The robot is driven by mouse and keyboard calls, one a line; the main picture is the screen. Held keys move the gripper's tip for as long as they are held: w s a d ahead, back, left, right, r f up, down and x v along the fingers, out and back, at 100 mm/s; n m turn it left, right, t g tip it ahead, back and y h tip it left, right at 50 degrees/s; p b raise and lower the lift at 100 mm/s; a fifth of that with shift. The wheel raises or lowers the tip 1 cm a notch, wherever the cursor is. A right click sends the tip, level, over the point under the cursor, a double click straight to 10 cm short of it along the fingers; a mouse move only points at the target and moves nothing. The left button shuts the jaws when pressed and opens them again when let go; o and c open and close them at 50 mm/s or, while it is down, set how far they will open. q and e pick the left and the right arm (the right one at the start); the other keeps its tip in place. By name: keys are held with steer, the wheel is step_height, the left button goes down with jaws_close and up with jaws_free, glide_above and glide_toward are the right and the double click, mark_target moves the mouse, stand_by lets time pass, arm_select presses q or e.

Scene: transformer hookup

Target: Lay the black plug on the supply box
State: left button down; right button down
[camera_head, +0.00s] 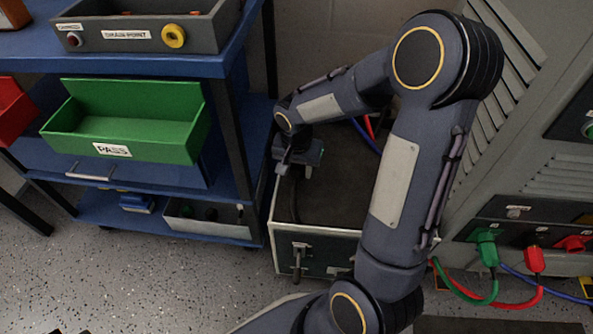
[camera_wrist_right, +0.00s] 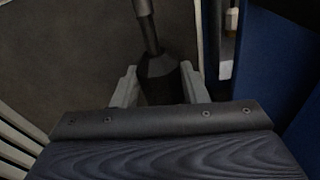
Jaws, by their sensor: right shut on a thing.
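The supply box (camera_head: 335,195) is a low box with a dark top and pale rim, standing on the floor between the blue cart and the grey cabinet. Its flat dark top also shows in the right wrist view (camera_wrist_right: 60,55). My right gripper (camera_head: 300,168) is over the left part of this top. In the wrist view its two grey fingers (camera_wrist_right: 158,90) are shut on the black plug (camera_wrist_right: 160,72), with its dark cable running up the picture. Whether the plug touches the box top cannot be told. My left gripper is not in view.
The blue cart (camera_head: 235,60) at left holds a green PASS bin (camera_head: 125,135) and a grey tray (camera_head: 150,35). Green (camera_head: 485,240) and red (camera_head: 534,260) plugs with cables sit in the cabinet at right. My right arm hides part of the box.

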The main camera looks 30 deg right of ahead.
steer(key=f, duration=0.1)
steer(key=f+b, duration=0.1)
steer(key=w+f+b, duration=0.1)
steer(key=shift+d+f, duration=0.1)
steer(key=shift+d, duration=0.3)
steer(key=shift+f+b, duration=0.9)
steer(key=shift+f, duration=0.1)
steer(key=c, duration=0.8)
jaws_free()
steer(key=shift+s, duration=0.1)
steer(key=shift+o, duration=0.2)
steer(key=shift+r, duration=0.1)
steer(key=r+p, duration=0.1)
steer(key=r, duration=0.1)
steer(key=r+p, duration=0.1)
steer(key=r, duration=0.1)
steer(key=r+p, duration=0.1)
steer(key=r, duration=0.1)
steer(key=shift+s+a+r, duration=0.2)
steer(key=shift+a, duration=0.05)
steer(key=shift+s+a+r+p, duration=0.1)
steer(key=shift+r+p, duration=0.25)
steer(key=shift+r, duration=0.25)
